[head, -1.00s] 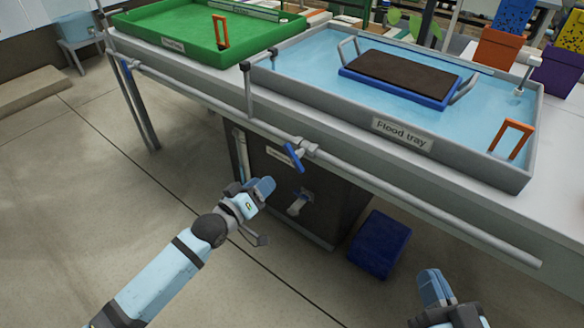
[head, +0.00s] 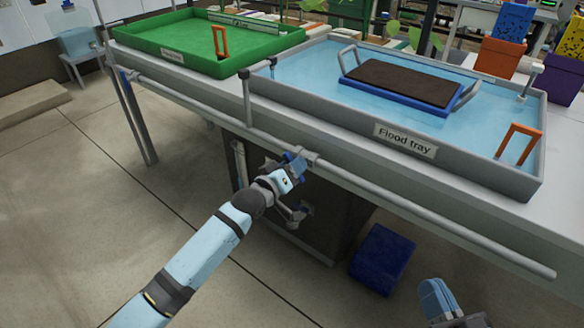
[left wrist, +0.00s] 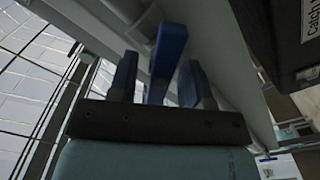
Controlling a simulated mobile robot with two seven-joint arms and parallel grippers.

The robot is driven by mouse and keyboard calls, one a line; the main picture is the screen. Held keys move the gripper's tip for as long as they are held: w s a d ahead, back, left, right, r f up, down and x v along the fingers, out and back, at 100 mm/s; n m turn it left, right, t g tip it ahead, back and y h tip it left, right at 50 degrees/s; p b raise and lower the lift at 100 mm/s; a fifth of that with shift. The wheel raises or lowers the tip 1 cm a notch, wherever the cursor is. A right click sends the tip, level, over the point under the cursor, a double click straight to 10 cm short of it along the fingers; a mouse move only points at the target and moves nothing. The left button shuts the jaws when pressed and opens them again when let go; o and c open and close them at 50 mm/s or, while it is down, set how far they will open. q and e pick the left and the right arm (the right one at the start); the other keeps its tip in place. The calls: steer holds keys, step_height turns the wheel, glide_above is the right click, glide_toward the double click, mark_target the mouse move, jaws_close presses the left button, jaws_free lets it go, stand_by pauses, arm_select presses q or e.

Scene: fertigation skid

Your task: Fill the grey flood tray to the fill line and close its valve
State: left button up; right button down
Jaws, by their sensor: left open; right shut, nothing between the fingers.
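The grey flood tray (head: 468,169) sits on the bench with its label on the front wall. Light blue water (head: 310,67) covers its floor; I cannot make out a fill line. The blue valve handle (left wrist: 168,60) is on the pipe under the tray front. My left gripper (head: 290,172) is open at the valve. In the left wrist view its fingers (left wrist: 160,85) stand apart on either side of the handle, with gaps showing; the gripper hides most of the handle in the head view. My right gripper (head: 437,298) is shut and empty at the bottom right.
A dark plate in a blue carrier (head: 405,83) with grey handles sits in the flood tray. An orange bracket (head: 520,143) stands at its right end. A green tray (head: 170,49) is at left. A dark cabinet (head: 335,215) and blue box (head: 382,260) stand below the bench.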

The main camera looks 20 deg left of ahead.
arm_select(q)
jaws_close()
steer(key=shift+r+m+p, duration=0.25)
steer(key=shift+m+p, duration=0.55)
steer(key=shift+p, duration=0.4)
steer(key=shift+m+p, duration=0.3)
steer(key=shift+p, duration=0.15)
steer(key=m+p, duration=0.4)
steer(key=shift+s+d+f+m, duration=0.1)
steer(key=shift+m, duration=0.2)
steer(key=shift+f+m+p, duration=0.1)
steer(key=shift+m+p, duration=0.3)
steer(key=shift+m, duration=0.1)
arm_select(e)
steer(key=s+d+f+g+h, duration=0.1)
steer(key=d+f+g+h, duration=0.3)
steer(key=f, duration=0.3)
steer(key=shift+s+d+f+m, duration=0.15)
steer(key=shift+d+f+m, duration=0.05)
steer(key=shift+d+m, duration=0.1)
arm_select(q)
jaws_free()
